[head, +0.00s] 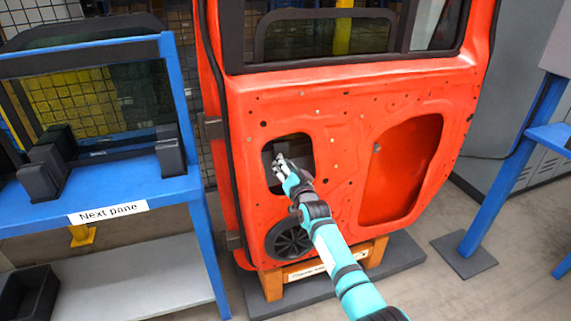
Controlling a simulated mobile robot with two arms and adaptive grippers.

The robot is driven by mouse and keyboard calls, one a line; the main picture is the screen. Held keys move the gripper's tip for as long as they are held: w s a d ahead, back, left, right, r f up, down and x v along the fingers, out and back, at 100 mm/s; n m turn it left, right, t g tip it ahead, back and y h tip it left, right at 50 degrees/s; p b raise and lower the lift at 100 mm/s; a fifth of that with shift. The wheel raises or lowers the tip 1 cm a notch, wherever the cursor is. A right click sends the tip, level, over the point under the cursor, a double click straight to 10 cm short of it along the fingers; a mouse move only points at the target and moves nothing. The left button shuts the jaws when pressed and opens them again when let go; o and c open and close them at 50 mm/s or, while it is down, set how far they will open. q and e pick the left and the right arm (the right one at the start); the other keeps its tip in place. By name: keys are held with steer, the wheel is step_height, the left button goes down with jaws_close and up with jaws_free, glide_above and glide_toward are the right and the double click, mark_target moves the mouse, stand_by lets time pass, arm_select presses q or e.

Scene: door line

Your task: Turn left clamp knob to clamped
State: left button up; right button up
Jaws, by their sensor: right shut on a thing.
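A large orange-red vehicle door (345,95) stands upright in front of me, with a window in its top. A dark opening with rounded corners is in its lower left part. My right gripper (279,161) reaches into this opening from the lower right. Its fingers are shut on the left clamp knob, which is mostly hidden behind the fingers, so its turn position cannot be read. My left gripper is not in view.
A blue rack (110,195) labelled "Next pane" holds a glass pane (100,100) at left. A round black speaker (289,240) sits below the opening. A blue frame (495,185) stands at right.

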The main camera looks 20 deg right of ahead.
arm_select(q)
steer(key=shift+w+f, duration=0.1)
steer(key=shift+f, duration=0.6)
arm_select(e)
steer(key=shift+f+m, duration=0.1)
steer(key=shift+m, duration=1)
steer(key=o, duration=1.2)
steer(key=shift+c, duration=0.2)
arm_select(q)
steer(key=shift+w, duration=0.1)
arm_select(e)
steer(key=shift+s, duration=0.15)
steer(key=s, duration=1.1)
steer(key=shift+s+d, duration=0.25)
steer(key=shift+s, duration=0.15)
